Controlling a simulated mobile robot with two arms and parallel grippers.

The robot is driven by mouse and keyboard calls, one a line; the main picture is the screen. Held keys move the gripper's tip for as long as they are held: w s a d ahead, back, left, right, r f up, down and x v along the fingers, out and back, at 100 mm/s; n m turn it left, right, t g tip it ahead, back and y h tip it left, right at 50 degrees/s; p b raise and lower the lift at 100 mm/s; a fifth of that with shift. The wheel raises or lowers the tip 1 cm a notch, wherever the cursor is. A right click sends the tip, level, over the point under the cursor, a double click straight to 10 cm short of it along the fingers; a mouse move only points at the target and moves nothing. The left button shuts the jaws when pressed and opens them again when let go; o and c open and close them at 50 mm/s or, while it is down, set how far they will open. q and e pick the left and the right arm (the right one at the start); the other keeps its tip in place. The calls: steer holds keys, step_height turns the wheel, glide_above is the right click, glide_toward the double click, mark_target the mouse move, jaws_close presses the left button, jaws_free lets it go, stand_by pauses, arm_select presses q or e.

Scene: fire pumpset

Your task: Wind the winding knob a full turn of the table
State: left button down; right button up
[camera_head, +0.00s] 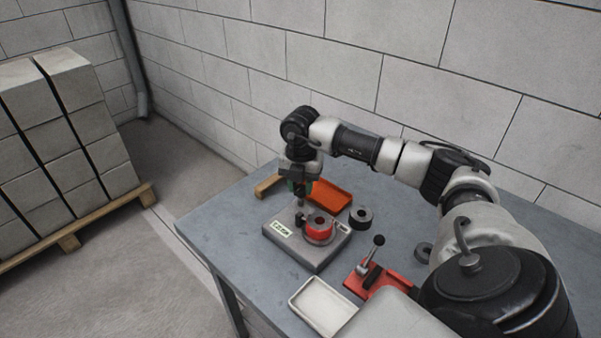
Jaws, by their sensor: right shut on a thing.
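A grey box-shaped fixture (312,262) with a white label stands on the table. On its top is a round red turntable part (318,229) with a dark centre. My right gripper (299,203) points down over the back left of the fixture, beside the red part. It is shut on a small upright dark piece there, which looks like the winding knob; the fingers mostly hide it. My left gripper is out of view.
An orange tray (331,197) and a dark ring (360,217) lie behind the fixture. A red lever device (375,283) and a white tray (323,304) lie in front. A wall (400,90) bounds the table (222,232); its left part is clear. Stacked blocks (62,140) stand on a pallet.

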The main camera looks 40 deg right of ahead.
mark_target(301, 186)
steer(key=shift+r+m, duration=0.1)
steer(key=shift+m, duration=0.5)
steer(key=o, duration=0.9)
step_height(301, 186, up, 11)
steer(key=shift+f, duration=0.1)
stand_by(0.4)
